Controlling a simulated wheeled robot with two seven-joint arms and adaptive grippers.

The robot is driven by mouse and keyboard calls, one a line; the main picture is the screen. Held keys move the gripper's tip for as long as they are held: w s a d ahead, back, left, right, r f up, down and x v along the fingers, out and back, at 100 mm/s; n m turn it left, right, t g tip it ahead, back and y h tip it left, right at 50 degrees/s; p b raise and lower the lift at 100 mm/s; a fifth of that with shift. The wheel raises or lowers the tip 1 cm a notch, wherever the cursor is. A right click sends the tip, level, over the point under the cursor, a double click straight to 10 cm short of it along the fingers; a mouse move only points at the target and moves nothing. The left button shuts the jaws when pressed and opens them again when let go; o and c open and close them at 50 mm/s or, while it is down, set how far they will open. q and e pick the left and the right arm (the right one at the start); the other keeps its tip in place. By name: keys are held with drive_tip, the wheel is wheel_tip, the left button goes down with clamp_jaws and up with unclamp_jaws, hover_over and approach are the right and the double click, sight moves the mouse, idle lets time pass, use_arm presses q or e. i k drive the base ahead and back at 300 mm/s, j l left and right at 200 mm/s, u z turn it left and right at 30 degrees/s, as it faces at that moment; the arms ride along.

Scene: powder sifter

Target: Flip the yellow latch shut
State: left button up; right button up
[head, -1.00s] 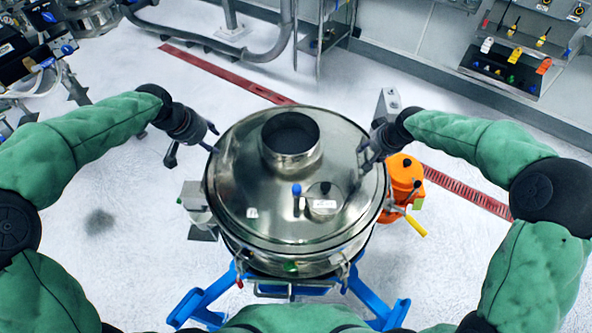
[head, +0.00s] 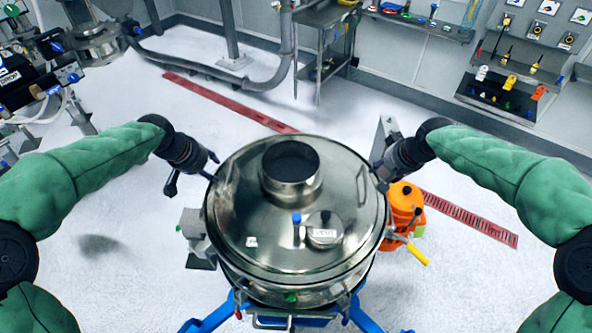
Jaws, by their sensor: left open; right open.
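My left gripper (head: 191,184) is open and empty at the lid's upper left edge. My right gripper (head: 377,177) is open at the lid's upper right edge, above and left of the yellow lever and apart from it. Its fingertips are partly hard to make out.
An orange unit (head: 403,205) stands right beside the sifter, close to the lever. A blue-knobbed fitting (head: 297,220) rises from the lid. Blue legs (head: 212,315) spread below. A tool board (head: 505,90) and a steel cart (head: 325,45) are at the back.

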sight(409, 247)
drive_tip(key=k, duration=1)
